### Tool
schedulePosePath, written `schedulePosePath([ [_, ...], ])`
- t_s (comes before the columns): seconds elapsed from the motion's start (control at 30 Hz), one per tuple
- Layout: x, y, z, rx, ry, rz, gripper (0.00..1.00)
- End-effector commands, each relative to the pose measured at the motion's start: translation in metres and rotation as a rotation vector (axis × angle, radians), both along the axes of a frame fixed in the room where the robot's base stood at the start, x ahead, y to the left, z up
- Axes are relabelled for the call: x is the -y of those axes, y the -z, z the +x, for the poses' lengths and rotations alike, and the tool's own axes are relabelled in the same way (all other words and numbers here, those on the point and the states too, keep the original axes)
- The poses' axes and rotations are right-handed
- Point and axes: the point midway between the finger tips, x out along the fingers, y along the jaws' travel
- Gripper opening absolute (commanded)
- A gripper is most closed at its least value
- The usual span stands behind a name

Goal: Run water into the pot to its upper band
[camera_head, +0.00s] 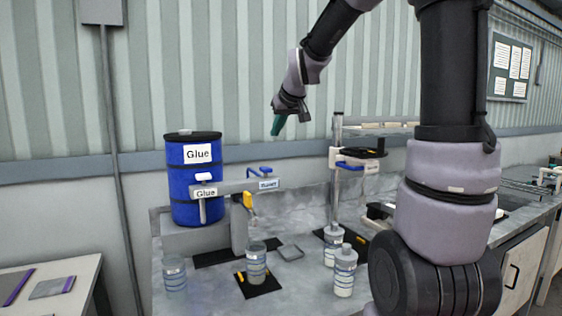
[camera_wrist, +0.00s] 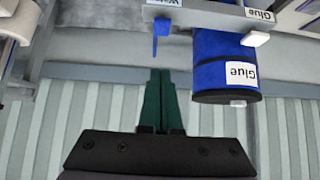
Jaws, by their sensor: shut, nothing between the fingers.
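A clear banded pot (camera_head: 256,263) stands upright on a black mat under the yellow spout (camera_head: 249,201). Its water level is too small to tell. The grey tap bar (camera_head: 237,186) has a blue lever (camera_head: 261,170) above a label that seems to read Water, and a white lever (camera_head: 204,177) above a Glue label. The blue lever also shows in the upside-down wrist view (camera_wrist: 162,35). My gripper (camera_head: 276,132), with green fingers, is shut and empty, in the air above the bar. Its fingertips show together in the wrist view (camera_wrist: 160,74), apart from the lever.
A blue Glue drum (camera_head: 182,212) stands behind the bar at left. Another clear banded container (camera_head: 174,274) is left of the pot. Two white-topped bottles (camera_head: 344,275) stand to the right, by a metal post stand (camera_head: 336,190). A side table (camera_head: 75,272) is at far left.

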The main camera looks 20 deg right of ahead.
Motion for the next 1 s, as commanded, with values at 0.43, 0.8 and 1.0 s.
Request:
schedulePosePath([
  [0.43,-0.001,0.01,0.009,-0.004,0.001,0.001,0.0],
  [0.8,-0.013,0.064,0.061,-0.005,-0.002,0.0,0.0],
  [1.0,-0.015,0.094,0.069,-0.004,-0.001,0.0,0.0],
])
